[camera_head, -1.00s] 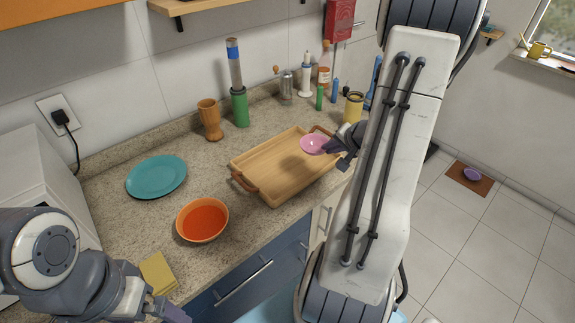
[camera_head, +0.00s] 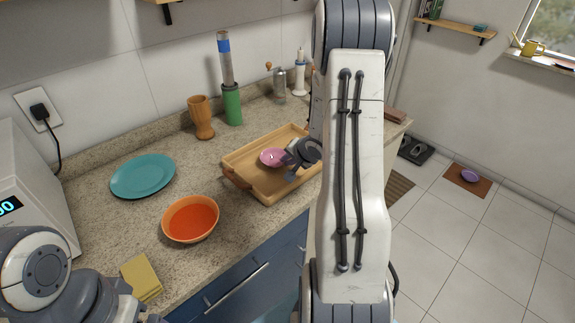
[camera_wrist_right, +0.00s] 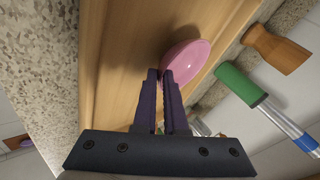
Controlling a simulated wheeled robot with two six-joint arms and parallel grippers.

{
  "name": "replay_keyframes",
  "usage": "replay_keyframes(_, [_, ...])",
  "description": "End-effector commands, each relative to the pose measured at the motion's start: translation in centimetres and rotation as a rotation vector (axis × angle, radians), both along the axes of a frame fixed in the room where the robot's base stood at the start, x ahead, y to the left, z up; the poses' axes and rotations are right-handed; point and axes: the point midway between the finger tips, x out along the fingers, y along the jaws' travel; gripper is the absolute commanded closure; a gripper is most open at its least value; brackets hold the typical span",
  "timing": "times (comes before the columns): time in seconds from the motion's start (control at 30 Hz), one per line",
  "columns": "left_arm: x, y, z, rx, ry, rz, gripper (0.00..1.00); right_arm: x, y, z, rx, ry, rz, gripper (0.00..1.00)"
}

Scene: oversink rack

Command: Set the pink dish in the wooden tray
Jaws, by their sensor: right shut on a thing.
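The pink dish (camera_head: 272,157) is a small shallow bowl over the middle of the wooden tray (camera_head: 236,166). My right gripper (camera_head: 291,157) is shut on the dish's rim at its right side. In the right wrist view the dish (camera_wrist_right: 186,62) shows at the fingertips (camera_wrist_right: 160,74), tilted against the tray floor (camera_wrist_right: 130,50). I cannot tell whether the dish touches the tray floor. The tray is otherwise empty where it shows; my right arm hides its right end. My left arm is at the lower left, and its fingertips are not clear in the head view.
An orange bowl (camera_head: 190,218) with red contents and a teal plate (camera_head: 143,176) stand left of the tray. A yellow sponge (camera_head: 141,278) lies at the counter's front. A wooden cup (camera_head: 201,117) and a green cylinder (camera_head: 232,104) stand behind.

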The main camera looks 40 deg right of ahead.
Motion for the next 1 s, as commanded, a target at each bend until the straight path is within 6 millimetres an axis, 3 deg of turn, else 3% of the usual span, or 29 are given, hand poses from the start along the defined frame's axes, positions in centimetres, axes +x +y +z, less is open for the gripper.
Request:
replay_keyframes(0.4, [0.0, 0.0, -0.3, 0.000, 0.000, 0.000, 0.00, 0.0, 0.0, -0.6, 0.000, -0.002, 0.000, 1.00])
replay_keyframes(0.43, [0.0, 0.0, -0.2, 0.000, 0.000, 0.000, 0.00, 0.0, 0.0, -0.6, 0.000, -0.001, 0.000, 0.83])
replay_keyframes(0.5, [0.0, 0.0, -0.2, 0.000, 0.000, 0.000, 0.00, 0.0, 0.0, -0.6, -0.001, -0.001, 0.000, 0.61])
replay_keyframes(0.8, [0.0, 0.0, -0.1, 0.000, 0.000, 0.000, 0.00, 0.0, -0.1, -0.4, -0.001, 0.000, 0.000, 0.61])
replay_keyframes(1.0, [0.0, 0.0, 0.6, 0.000, 0.000, 0.000, 0.00, -1.4, 0.0, 1.5, -0.003, -0.002, -0.002, 0.61])
